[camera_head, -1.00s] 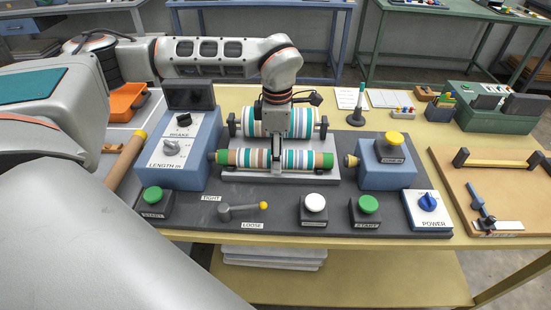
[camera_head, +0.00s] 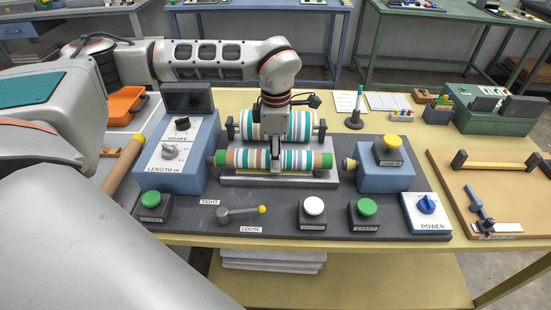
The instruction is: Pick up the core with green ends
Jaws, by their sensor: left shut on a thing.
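The core with green ends (camera_head: 327,160) lies level, left to right, at the front of the press. Its middle is covered with teal, white and brown stripes, and tan shows beside the green ends. My left gripper (camera_head: 275,168) points down over the middle of the core and is shut on it. The core looks to be still at the level of its grey bed (camera_head: 320,177); I cannot tell whether it is clear of it. My right gripper is not in view.
A larger striped roll (camera_head: 302,125) sits close behind, between dark posts. A blue brake box (camera_head: 180,150) stands left, and a blue block with a yellow button (camera_head: 385,178) right. A lever (camera_head: 240,212) and several buttons line the front.

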